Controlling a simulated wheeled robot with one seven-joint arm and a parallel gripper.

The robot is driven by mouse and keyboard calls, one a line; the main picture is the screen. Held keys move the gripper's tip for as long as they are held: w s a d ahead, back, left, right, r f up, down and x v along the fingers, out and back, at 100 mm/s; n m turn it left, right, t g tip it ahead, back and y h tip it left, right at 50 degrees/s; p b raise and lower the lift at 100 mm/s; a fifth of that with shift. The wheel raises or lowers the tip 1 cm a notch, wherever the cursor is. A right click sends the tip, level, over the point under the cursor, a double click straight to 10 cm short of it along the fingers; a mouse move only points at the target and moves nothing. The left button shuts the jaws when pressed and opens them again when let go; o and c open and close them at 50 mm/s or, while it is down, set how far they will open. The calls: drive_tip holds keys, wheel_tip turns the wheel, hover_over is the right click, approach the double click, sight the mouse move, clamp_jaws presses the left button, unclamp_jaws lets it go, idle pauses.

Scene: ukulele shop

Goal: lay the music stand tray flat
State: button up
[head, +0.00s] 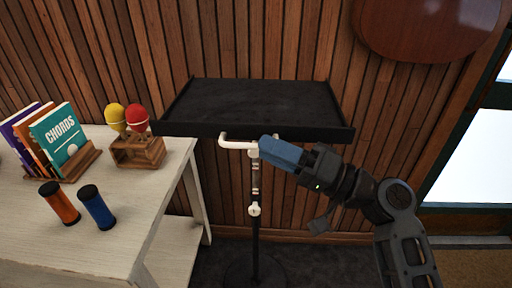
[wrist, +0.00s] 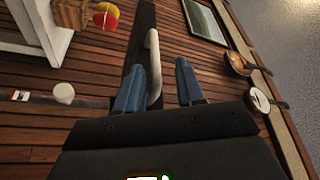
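The black music stand tray (head: 250,103) has a raised front lip facing me. It looks close to level, but its exact tilt is hard to judge. A white handle (head: 236,143) sits below its front lip, above the stand's post (head: 255,235). My gripper (head: 268,146) reaches in from the right, just under the lip. In the wrist view my gripper (wrist: 159,67) is open, its blue fingers on either side of the white handle (wrist: 153,55). The handle lies nearer the left finger; contact is unclear. The tray (wrist: 140,30) shows there as a dark strip.
A pale table (head: 120,225) at left holds books (head: 62,135), a wooden holder with maracas (head: 137,150), and orange (head: 60,203) and blue (head: 97,207) cylinders. A white knob (head: 254,209) is on the post. A slatted wall (head: 260,40) stands behind.

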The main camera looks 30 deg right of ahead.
drive_tip(key=shift+v, duration=1.55)
drive_tip(key=shift+r, duration=0.1)
drive_tip(key=s+f+m+g+h, duration=0.1)
drive_tip(key=s+f+m+h, duration=0.2)
drive_tip(key=s+f+h, duration=1.15)
drive_tip(key=s+r+n, duration=0.2)
drive_tip(key=s+n, duration=0.1)
drive_tip(key=s, duration=0.6)
drive_tip(key=s+a+r+n+y, duration=0.1)
drive_tip(key=s+r+n, duration=0.1)
drive_tip(key=s, duration=0.7)
drive_tip(key=shift+s+n, duration=0.35)
drive_tip(key=shift+n, duration=0.55)
drive_tip(key=shift+a, duration=0.15)
